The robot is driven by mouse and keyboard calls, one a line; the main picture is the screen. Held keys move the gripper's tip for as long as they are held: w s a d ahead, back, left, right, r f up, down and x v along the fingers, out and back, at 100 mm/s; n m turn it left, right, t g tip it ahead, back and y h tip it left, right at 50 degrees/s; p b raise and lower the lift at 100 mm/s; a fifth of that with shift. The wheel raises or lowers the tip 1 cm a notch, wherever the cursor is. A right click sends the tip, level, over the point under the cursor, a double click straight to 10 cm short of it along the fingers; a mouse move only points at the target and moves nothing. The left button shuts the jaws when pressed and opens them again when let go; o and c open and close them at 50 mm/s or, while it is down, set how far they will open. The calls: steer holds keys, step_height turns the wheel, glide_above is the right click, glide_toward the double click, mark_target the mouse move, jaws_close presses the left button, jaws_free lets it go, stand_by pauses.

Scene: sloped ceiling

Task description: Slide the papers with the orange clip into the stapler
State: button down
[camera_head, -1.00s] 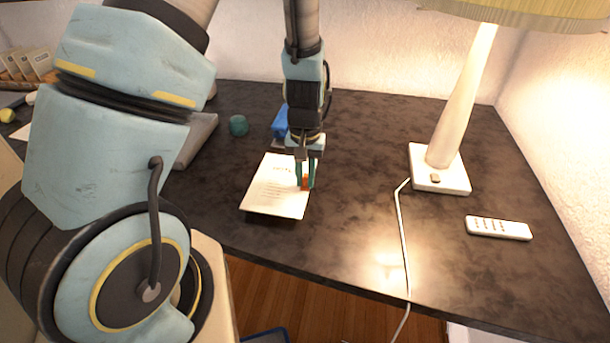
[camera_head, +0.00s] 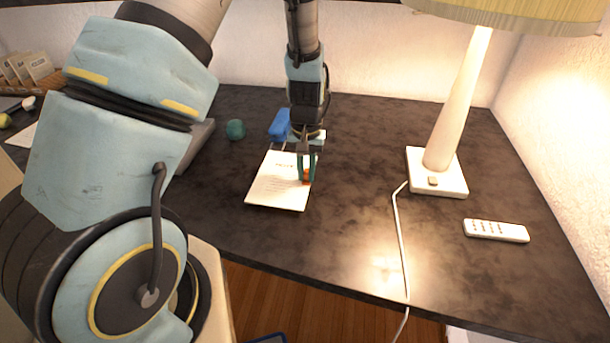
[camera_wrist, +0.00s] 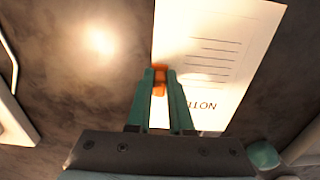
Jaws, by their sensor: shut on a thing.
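The white printed papers (camera_head: 277,188) lie flat at or just above the dark desk, in the middle of the head view. The orange clip (camera_head: 307,177) sits on their right edge. My gripper (camera_head: 307,180) points down and is shut on the orange clip. In the wrist view the fingers (camera_wrist: 160,88) close around the clip (camera_wrist: 159,80), and the papers (camera_wrist: 215,55) extend up and right. The blue stapler (camera_head: 280,124) stands behind the papers, left of my wrist, and is partly hidden. Its mouth cannot be made out.
A teal round object (camera_head: 236,129) sits left of the stapler; it also shows in the wrist view (camera_wrist: 263,155). A lamp base (camera_head: 436,186) with a cord and a white remote (camera_head: 496,231) stand on the right. The desk (camera_head: 350,225) between is clear.

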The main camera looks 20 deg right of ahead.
steer(key=shift+w+d, duration=0.5)
steer(key=shift+w, duration=0.4)
steer(key=shift+w+d, duration=0.55)
steer(key=shift+w, duration=0.4)
steer(key=shift+w+d, duration=0.5)
steer(key=shift+w, duration=0.4)
steer(key=c, duration=0.7)
jaws_free()
steer(key=shift+c, duration=0.2)
step_height(320, 180, up, 11)
steer(key=b, duration=0.2)
steer(key=shift+f+b, duration=0.15)
steer(key=shift+b, duration=0.2)
